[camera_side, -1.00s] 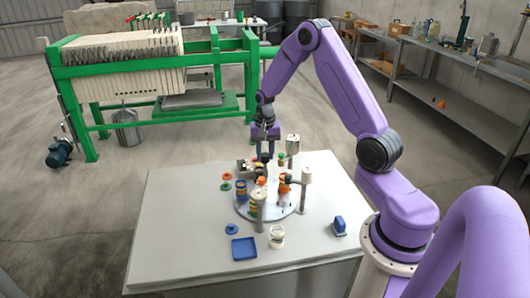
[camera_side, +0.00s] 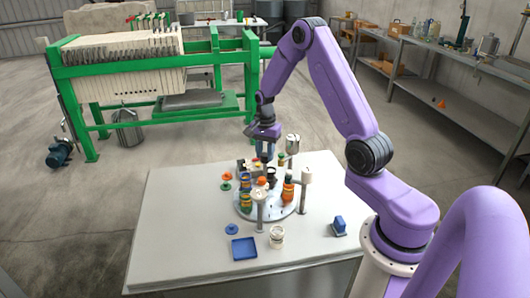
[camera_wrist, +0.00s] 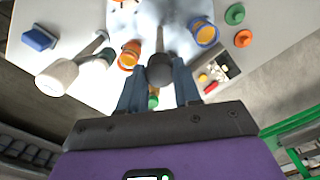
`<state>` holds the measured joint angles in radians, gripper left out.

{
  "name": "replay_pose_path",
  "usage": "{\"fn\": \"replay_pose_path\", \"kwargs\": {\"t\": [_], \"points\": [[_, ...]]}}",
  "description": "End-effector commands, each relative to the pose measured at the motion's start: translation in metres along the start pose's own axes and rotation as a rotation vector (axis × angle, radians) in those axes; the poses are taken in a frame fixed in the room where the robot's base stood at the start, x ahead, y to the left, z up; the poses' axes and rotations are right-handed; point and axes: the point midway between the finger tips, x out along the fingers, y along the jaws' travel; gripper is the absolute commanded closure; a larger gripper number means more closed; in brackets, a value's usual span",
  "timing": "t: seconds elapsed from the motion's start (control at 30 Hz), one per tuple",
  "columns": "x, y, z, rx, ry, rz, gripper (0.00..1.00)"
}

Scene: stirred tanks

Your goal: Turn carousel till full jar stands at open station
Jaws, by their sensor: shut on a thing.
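The carousel (camera_side: 276,214) is a pale grey round disc on the table. My gripper (camera_side: 267,160) is over its far side. In the wrist view my gripper (camera_wrist: 160,85) is shut on a dark round knob (camera_wrist: 160,70), with a pale rod running from it over the disc. In the side view the orange jar (camera_side: 288,190) is right of centre and the blue-rimmed jar (camera_side: 245,203) is at left. I cannot tell which station is open.
Posts with pale tops stand around the disc, one at right (camera_side: 306,180) and one at the back (camera_side: 292,147). Green and orange lids (camera_side: 226,181) lie at left. A blue tray (camera_side: 244,248), a white ring-like jar (camera_side: 277,236) and a blue block (camera_side: 339,224) are near the front.

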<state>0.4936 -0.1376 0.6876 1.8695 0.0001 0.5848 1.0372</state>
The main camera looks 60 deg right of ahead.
Motion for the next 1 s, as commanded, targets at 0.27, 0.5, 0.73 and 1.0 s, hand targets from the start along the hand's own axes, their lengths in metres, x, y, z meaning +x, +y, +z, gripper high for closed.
{"fn": "replay_pose_path", "kwargs": {"t": [0.27, 0.5, 0.73, 1.0], "points": [[-0.0007, -0.0001, 0.0001, 0.139, 0.0, 0.0, 1.0], [-0.0007, -0.0003, 0.0004, 0.258, 0.0, 0.0, 1.0], [-0.0007, -0.0003, 0.0002, 0.363, 0.0, 0.0, 1.0], [-0.0008, -0.0004, 0.0002, 0.452, 0.0, -0.001, 1.0]]}}
